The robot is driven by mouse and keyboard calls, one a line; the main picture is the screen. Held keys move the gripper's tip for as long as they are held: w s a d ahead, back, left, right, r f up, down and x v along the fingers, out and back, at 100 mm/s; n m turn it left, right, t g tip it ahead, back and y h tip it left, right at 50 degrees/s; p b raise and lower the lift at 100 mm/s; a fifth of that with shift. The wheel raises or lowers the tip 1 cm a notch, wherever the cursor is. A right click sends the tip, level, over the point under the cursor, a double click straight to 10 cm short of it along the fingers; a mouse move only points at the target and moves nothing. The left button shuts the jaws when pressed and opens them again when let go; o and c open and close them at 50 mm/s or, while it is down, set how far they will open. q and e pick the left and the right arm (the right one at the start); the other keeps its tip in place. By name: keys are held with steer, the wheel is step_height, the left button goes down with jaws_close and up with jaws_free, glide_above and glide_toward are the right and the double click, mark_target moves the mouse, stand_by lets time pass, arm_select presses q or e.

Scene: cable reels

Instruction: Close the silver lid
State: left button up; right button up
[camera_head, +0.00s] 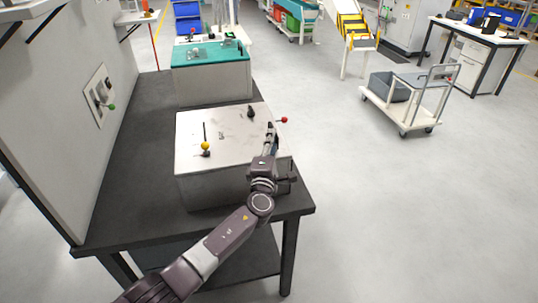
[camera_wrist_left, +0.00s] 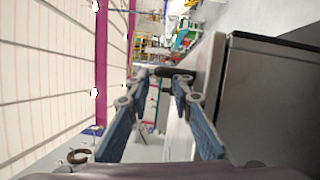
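A grey box with a pale silver lid (camera_head: 218,139) stands on the dark table in the head view. The lid lies over the top of the box; I cannot tell whether it is fully down. Its pale edge also shows in the left wrist view (camera_wrist_left: 207,75), beside the box's grey side (camera_wrist_left: 268,105). My left gripper (camera_head: 271,130) is at the lid's right edge in the head view. In the left wrist view its two fingers (camera_wrist_left: 161,76) are apart, with nothing clearly held between them. My right gripper is not in view.
A yellow-knobbed lever (camera_head: 205,147) stands on the lid, and a red knob (camera_head: 284,120) sticks out at the right. A wall panel is at left. Floor at right is clear up to a cart (camera_head: 402,112).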

arm_select(q)
steer(key=s, duration=0.7)
steer(key=shift+a, duration=0.4)
steer(key=shift+f, duration=0.1)
steer(key=shift+s, duration=0.1)
